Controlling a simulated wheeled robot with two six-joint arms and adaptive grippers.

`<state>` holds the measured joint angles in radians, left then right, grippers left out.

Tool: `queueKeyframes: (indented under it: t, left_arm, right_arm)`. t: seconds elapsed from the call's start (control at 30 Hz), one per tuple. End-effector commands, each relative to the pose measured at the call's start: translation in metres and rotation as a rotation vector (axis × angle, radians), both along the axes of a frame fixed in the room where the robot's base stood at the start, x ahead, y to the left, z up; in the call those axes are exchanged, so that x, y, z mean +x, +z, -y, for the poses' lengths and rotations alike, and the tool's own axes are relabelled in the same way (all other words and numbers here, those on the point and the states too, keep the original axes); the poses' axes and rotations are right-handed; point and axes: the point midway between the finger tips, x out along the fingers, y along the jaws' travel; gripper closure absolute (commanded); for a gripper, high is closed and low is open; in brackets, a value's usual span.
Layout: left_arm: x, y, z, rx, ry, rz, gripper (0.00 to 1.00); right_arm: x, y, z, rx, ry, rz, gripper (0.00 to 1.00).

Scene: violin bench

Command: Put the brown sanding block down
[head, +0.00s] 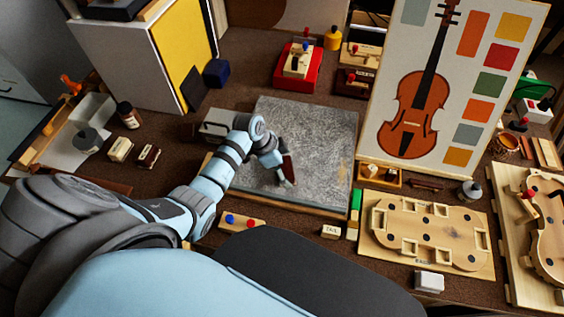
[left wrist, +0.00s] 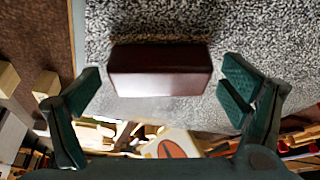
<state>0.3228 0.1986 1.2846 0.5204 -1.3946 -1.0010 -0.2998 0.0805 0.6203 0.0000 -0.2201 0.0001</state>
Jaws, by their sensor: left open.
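The brown sanding block (head: 288,166) is on the grey speckled slab (head: 320,130), at my left gripper in the head view. In the left wrist view, the dark red-brown block (left wrist: 160,71) lies across the grey slab (left wrist: 230,25). My left gripper (head: 282,178) is low over the slab. Its green fingers (left wrist: 165,90) are spread wide, with a gap on each side of the block, and they hold nothing. Part of the block is hidden by the gripper in the head view. My right gripper is not in view.
Behind the slab is a red box (head: 282,75). A violin poster board (head: 380,110) stands to the right. A wooden violin form (head: 400,245) lies at front right. A small block with coloured knobs (head: 242,222) is near the front. Most of the slab's upper part is clear.

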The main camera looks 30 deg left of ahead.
Motion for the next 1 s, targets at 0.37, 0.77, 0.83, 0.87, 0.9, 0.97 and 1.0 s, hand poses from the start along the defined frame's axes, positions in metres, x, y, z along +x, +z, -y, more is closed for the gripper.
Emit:
queueKeyframes:
  t: [0.37, 0.77, 0.83, 0.87, 0.9, 0.97, 1.0]
  left_arm:
    - [-0.016, 0.071, -0.023, 0.003, 0.001, 0.003, 0.09]
    - [-0.028, 0.114, -0.037, -0.001, 0.0, -0.001, 0.09]
    - [-0.028, 0.113, -0.037, -0.001, 0.001, -0.001, 0.09]
    - [-0.028, 0.113, -0.037, -0.001, 0.001, -0.001, 0.09]
    - [-0.028, 0.113, -0.037, -0.001, 0.0, -0.001, 0.09]
    - [-0.028, 0.113, -0.037, -0.001, 0.0, -0.001, 0.09]
    - [-0.028, 0.113, -0.037, -0.001, 0.0, -0.001, 0.09]
  right_arm:
    - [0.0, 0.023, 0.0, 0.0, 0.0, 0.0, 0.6]
    - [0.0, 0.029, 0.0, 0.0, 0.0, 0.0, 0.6]
    - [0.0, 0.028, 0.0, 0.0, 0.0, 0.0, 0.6]
    - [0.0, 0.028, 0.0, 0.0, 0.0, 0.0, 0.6]
    - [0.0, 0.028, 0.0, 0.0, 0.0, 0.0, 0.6]
    - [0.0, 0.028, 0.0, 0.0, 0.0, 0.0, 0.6]
    - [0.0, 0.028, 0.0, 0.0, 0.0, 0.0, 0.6]
